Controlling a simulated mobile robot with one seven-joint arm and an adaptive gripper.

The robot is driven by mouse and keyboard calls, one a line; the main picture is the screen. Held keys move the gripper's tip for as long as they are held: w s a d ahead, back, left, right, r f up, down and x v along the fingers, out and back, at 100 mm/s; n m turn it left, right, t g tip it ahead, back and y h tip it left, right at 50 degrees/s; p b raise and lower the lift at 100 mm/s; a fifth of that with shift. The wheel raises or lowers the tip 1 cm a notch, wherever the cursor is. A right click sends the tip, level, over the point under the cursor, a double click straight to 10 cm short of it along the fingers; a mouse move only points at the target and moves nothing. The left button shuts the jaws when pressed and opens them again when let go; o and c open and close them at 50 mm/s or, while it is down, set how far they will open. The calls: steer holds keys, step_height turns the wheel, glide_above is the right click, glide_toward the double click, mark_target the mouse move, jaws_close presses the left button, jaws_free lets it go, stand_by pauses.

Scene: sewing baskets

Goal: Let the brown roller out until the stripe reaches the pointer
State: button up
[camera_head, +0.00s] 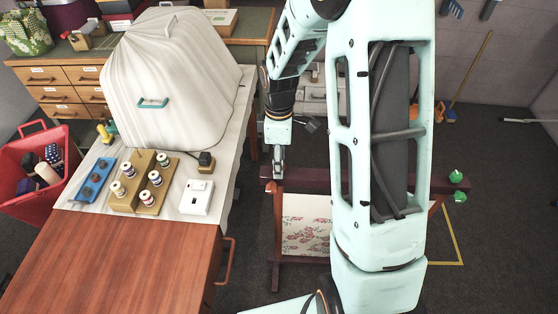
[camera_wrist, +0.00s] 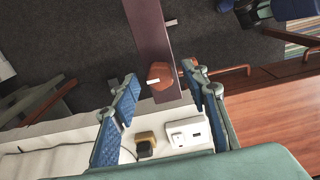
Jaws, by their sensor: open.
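A frame with a dark reddish-brown bar (camera_head: 320,178) across its top stands on the floor, with floral cloth (camera_head: 305,226) below. My gripper (camera_head: 279,172) points down at the bar's left end. In the wrist view my gripper (camera_wrist: 161,75) is open, its blue-padded fingers on either side of a brown faceted knob (camera_wrist: 160,74) with a white mark. I see no clear grip on the knob. The dark bar (camera_wrist: 148,28) runs up from it and carries a small white mark. My arm hides part of the frame. I cannot make out the stripe or pointer for certain.
Left of the frame, a white-covered table holds a draped cover (camera_head: 170,85), spool stand (camera_head: 145,182) and white switch box (camera_head: 197,196). A wooden cabinet (camera_head: 130,262) with a side handle is near. Green knobs (camera_head: 457,178) sit at the frame's right end.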

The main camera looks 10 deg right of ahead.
steer(key=shift+f, duration=0.2)
steer(key=shift+c, duration=0.3)
jaws_close()
steer(key=shift+n, duration=0.3)
steer(key=shift+n+p, duration=0.65)
steer(key=shift+n, duration=1.95)
steer(key=shift+o, duration=0.3)
jaws_free()
